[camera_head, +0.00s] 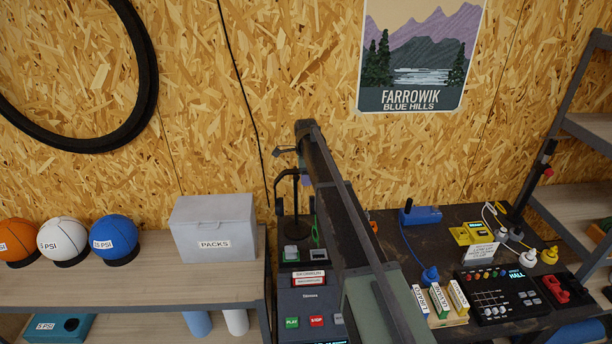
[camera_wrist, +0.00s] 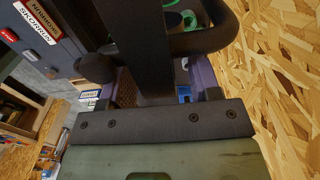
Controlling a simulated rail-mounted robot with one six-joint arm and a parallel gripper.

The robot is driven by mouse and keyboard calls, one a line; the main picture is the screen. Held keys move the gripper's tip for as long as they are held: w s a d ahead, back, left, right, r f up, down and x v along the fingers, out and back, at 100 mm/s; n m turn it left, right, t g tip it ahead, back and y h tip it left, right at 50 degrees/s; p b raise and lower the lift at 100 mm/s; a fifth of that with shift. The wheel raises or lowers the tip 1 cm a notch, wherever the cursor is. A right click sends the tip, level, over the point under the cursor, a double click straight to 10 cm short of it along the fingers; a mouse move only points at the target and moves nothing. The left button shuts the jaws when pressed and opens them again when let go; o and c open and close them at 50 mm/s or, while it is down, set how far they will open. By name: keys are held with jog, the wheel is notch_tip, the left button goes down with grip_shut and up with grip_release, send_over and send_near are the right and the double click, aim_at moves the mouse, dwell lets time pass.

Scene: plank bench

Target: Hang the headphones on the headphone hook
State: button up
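My gripper (camera_wrist: 165,88) shows in the wrist view as two purple fingers standing apart. A dark bar passes between them, with a visible gap on its right side. A dark curved tube (camera_wrist: 222,35) and a round dark knob (camera_wrist: 95,68) lie just beyond the fingers; I cannot tell whether they belong to the hook or the headphones. In the head view a dark stand (camera_head: 296,208) with a curved top rises from the bench beside the plank wall. My arm hides much of this area, and only a bit of purple finger shows there. The headphones cannot be clearly made out.
A grey PACKS box (camera_head: 213,229) and several balls stand on the left shelf (camera_head: 130,285). A control panel (camera_head: 311,300) is below the stand. A mixer (camera_head: 499,293), a blue device (camera_head: 420,215) and a yellow device (camera_head: 472,233) crowd the right bench.

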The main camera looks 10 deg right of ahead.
jog(key=shift+r, duration=0.1)
notch_tip(320, 180, up, 8)
jog(key=p, duration=0.8)
jog(key=shift+f, duration=0.35)
